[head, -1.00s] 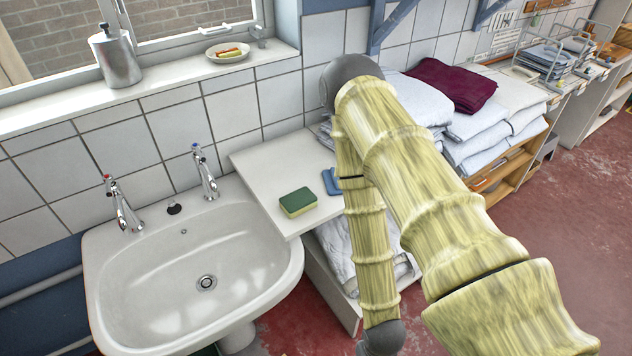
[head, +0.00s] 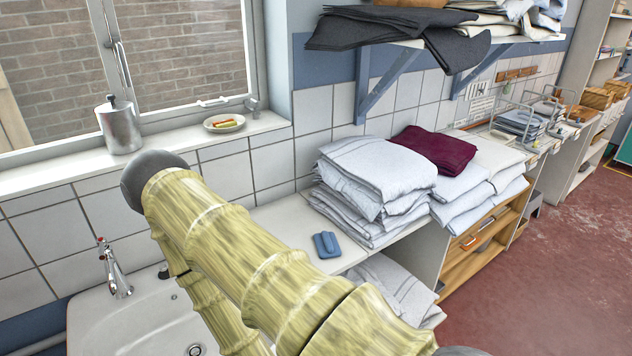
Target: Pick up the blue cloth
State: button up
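The blue cloth (head: 327,245) is a small folded piece lying on the white counter (head: 284,219), in front of the stacks of folded linen. It is fully in view. My bamboo-textured arm crosses the lower left of the head view, left of the cloth and apart from it in the picture. My gripper is not in view, so its state does not show.
The sink (head: 140,318) is at lower left, partly behind my arm. White linen stacks (head: 375,180) and a maroon cloth (head: 434,150) stand right of the blue cloth. A shelf bracket (head: 385,88) and dark textiles (head: 400,30) are above. Red floor (head: 560,260) is clear at right.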

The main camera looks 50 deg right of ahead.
aim_at(327, 246)
jog(key=k, duration=0.55)
jog(key=z, duration=0.7)
jog(key=i, duration=0.5)
